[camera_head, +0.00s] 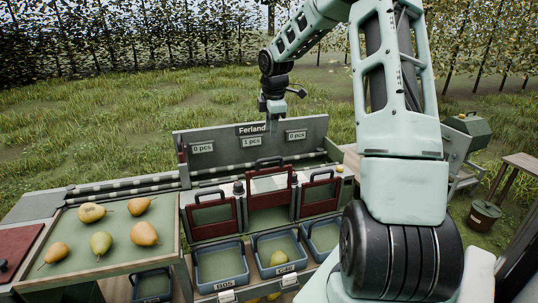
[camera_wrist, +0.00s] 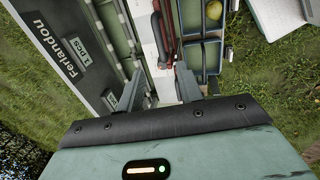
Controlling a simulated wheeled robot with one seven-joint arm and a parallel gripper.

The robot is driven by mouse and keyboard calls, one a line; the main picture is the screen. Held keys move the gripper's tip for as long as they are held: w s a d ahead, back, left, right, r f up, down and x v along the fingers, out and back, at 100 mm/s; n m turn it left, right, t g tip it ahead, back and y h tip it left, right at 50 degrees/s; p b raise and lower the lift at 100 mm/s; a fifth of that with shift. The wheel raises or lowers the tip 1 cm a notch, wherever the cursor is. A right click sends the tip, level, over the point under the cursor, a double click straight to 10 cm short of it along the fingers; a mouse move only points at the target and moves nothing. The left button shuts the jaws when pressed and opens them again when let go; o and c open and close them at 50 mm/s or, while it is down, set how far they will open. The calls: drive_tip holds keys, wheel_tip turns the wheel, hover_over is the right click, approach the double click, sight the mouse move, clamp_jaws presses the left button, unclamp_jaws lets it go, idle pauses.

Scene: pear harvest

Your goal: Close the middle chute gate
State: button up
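Three red-framed chute gates with dark handles stand in a row in the head view. The middle gate (camera_head: 270,197) stands higher than the left gate (camera_head: 212,219) and the right gate (camera_head: 318,197), so it looks raised. Its dark loop handle (camera_head: 268,160) is on top. My gripper (camera_head: 273,125) is in the air above the middle gate, pointing down, in front of the sign board. In the wrist view my gripper (camera_wrist: 163,90) has its two fingers apart with nothing between them. A red gate part (camera_wrist: 163,42) shows beyond the fingertips; which gate it belongs to is hard to tell.
The sign board (camera_head: 251,145) stands behind the gates. Blue crates stand below; the middle crate (camera_head: 263,244) holds a pear (camera_head: 278,257), which also shows in the wrist view (camera_wrist: 213,10). A tray (camera_head: 73,263) with several pears is at left. A bucket (camera_head: 483,214) stands on the grass at right.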

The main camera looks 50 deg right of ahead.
sight(269, 159)
drive_tip(key=f, duration=0.3)
drive_tip(key=w+f+p, duration=0.1)
drive_tip(key=f, duration=0.3)
drive_tip(key=w+d+f, duration=0.1)
drive_tip(key=f, duration=0.3)
drive_tip(key=shift+d+f+p, duration=0.1)
drive_tip(key=shift+f+p, duration=0.15)
drive_tip(key=shift+p, duration=0.1)
